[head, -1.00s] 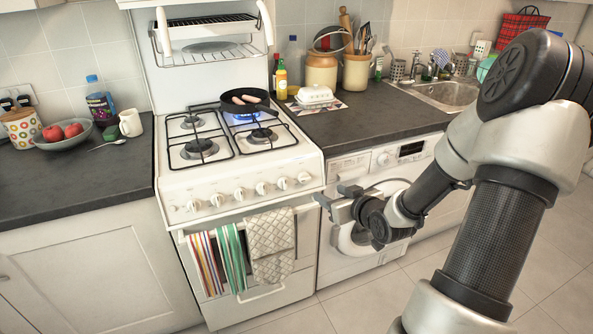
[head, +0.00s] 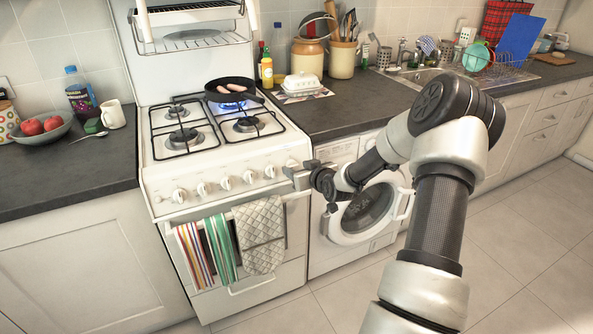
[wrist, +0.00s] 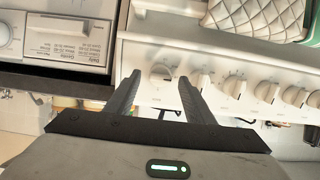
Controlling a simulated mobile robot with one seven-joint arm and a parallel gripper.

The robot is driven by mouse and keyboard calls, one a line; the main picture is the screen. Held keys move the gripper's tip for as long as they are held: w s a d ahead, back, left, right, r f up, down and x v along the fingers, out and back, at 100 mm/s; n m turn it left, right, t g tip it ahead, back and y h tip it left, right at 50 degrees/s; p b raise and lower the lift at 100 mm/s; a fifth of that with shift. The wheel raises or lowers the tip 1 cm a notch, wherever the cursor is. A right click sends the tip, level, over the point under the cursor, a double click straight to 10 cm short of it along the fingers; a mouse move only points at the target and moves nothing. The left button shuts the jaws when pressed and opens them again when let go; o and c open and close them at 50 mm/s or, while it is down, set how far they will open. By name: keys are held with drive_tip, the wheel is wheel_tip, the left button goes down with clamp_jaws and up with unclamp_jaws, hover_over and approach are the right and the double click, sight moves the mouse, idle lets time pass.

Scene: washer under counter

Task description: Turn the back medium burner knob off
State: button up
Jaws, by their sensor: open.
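The white stove (head: 217,160) has a row of knobs along its front panel. A blue flame burns at the back right burner (head: 238,101), under a black pan (head: 230,90). My gripper (head: 298,172) is open at the right end of the knob row. In the wrist view, which shows the stove upside down, the end knob (wrist: 162,76) appears between my two open fingers (wrist: 159,82), with no clear contact. Several other knobs (wrist: 233,86) sit to the right there. Which knob serves the back medium burner cannot be read.
Towels (head: 260,236) hang on the oven handle below the panel. A washer (head: 368,212) stands under the counter (head: 350,110) to the right. Sausages lie in the pan. A butter dish (head: 301,87) sits beside the stove. The floor in front is clear.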

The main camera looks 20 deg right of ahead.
drive_tip(key=shift+w+f, duration=0.2)
drive_tip(key=shift+w, duration=0.4)
drive_tip(key=c, duration=1.1)
